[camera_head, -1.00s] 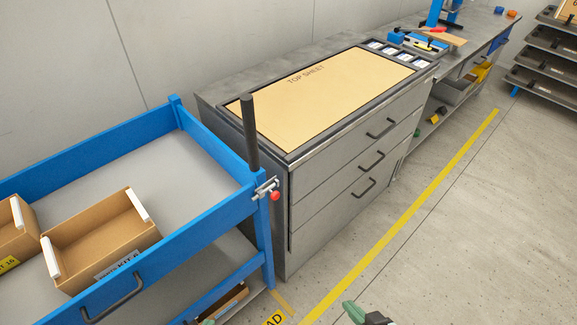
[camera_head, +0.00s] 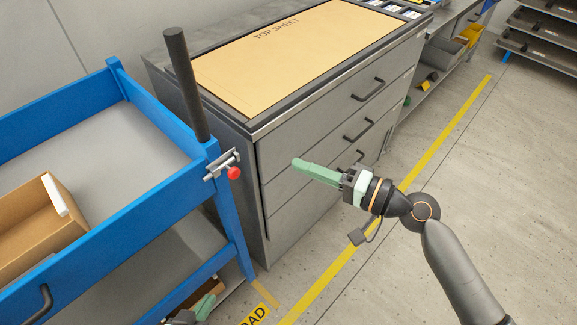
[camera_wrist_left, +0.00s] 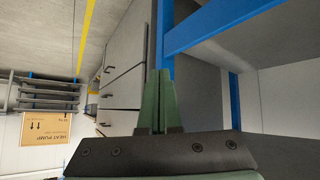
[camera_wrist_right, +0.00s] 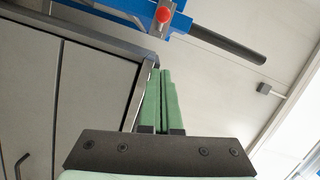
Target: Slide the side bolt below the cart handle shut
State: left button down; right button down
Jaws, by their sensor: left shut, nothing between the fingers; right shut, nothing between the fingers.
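The side bolt (camera_head: 221,166) is a small metal bolt with a red knob (camera_head: 234,173), on the blue cart's corner post below the black upright handle (camera_head: 186,85). In the right wrist view the red knob (camera_wrist_right: 163,14) is at the top, beyond the fingertips. My right gripper (camera_head: 296,164) has green fingers, shut and empty, to the right of the bolt and apart from it, in front of the drawer cabinet. My left gripper (camera_head: 207,303) shows only partly at the bottom edge, low by the cart; its shut, empty fingers show in the left wrist view (camera_wrist_left: 161,75).
The blue cart (camera_head: 150,245) carries a cardboard box (camera_head: 40,235) on its top shelf. The grey drawer cabinet (camera_head: 330,125) with protruding black handles stands close beside the cart. Open floor with a yellow line (camera_head: 440,140) lies to the right.

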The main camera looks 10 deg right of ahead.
aim_at(232, 159)
pick_arm(q)
jog(key=shift+s+a+r+p, duration=0.2)
jog(key=shift+a+r+p, duration=0.15)
jog(key=shift+a+p, duration=0.45)
pick_arm(e)
jog(key=w+a, duration=0.1)
jog(key=a, duration=0.2)
jog(key=w+a+f, duration=0.1)
jog(key=a, duration=0.2)
jog(key=w+a, duration=0.1)
jog(key=a, duration=0.2)
jog(key=shift+w+a+f, duration=0.1)
jog(key=shift+a+f, duration=0.25)
pick_arm(q)
jog(key=shift+d, duration=0.1)
pick_arm(e)
jog(key=shift+a, duration=0.1)
